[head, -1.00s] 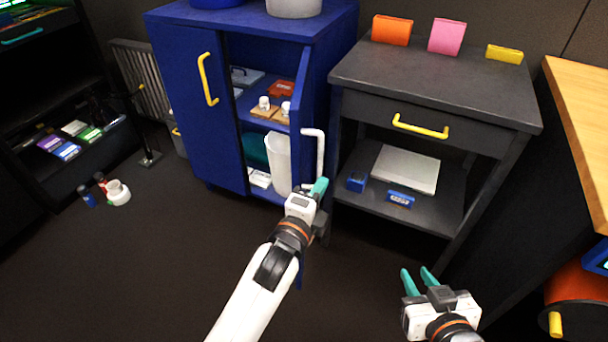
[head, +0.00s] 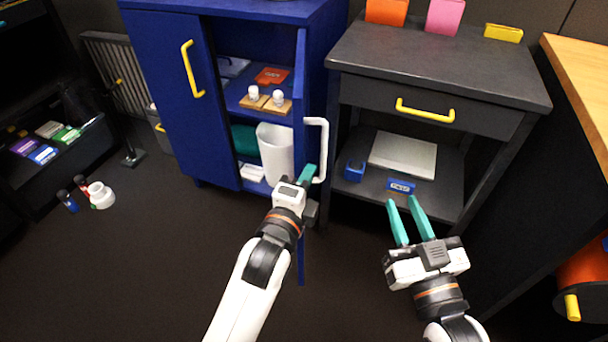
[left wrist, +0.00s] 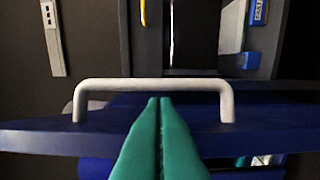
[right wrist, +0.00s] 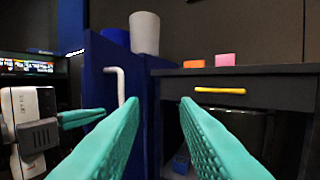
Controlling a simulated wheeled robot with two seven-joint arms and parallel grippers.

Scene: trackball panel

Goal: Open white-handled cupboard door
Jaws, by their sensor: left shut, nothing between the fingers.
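The blue cupboard (head: 172,110) stands with its right door (head: 299,110) swung out, seen nearly edge-on in the head view. The white handle (head: 322,150) is on that door's outer face. It also shows in the left wrist view (left wrist: 150,85) as a bar across the picture. My left gripper (head: 308,176) is shut and empty at the handle's lower end. In the left wrist view its fingertips (left wrist: 160,100) lie just beneath the bar, not around it; contact cannot be told. My right gripper (head: 403,205) is open and empty, right of the door.
The cupboard's left door with a yellow handle (head: 190,68) is closed. Inside are a white bin (head: 275,150) and small items on shelves. A dark table with a yellow-handled drawer (head: 425,112) stands close on the right.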

